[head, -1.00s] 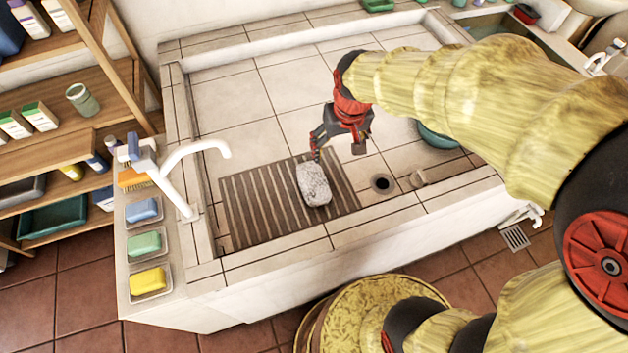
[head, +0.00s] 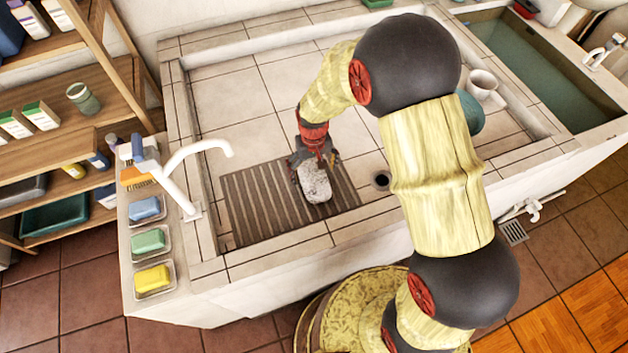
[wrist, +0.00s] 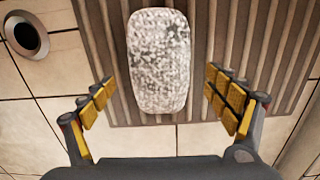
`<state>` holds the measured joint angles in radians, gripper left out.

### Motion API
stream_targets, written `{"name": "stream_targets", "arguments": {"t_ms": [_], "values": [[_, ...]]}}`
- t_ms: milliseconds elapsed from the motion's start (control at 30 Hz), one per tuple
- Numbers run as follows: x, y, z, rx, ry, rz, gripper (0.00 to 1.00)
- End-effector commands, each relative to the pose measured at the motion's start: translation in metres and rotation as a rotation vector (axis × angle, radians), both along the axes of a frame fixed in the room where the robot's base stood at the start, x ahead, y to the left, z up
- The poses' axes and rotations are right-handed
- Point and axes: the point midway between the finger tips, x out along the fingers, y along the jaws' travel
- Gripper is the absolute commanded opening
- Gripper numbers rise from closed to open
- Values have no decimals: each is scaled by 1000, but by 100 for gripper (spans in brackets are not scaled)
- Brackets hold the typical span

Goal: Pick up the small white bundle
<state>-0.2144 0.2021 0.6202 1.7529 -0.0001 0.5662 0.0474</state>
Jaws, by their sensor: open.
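The small white bundle (head: 315,184), whitish with grey speckles and a rounded oblong shape, lies on the slatted brown mat (head: 258,208) in the basin. My gripper (head: 314,170) is at the bundle's far end, pointing down. In the wrist view the bundle (wrist: 158,62) lies ahead of and between the open fingers of my gripper (wrist: 162,102). Gaps show on both sides, and the fingers appear not to touch it. In the head view my gripper hides the bundle's far end.
A drain hole (head: 380,181) is right of the mat. A white tap (head: 185,170) stands at the basin's left wall, near dishes with blue, green and yellow soap bars (head: 152,279). A white mug (head: 484,85) stands at the right. The basin's back tiles are clear.

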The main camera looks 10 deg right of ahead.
Motion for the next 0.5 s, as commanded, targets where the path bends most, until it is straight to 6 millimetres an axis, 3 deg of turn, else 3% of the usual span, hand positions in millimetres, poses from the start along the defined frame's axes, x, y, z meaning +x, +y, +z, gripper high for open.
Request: {"name": "stream_targets", "arguments": {"t_ms": [300,500], "values": [[-4,-1,-44,0,2,0,88],[-3,-1,-46,0,0,0,88]]}}
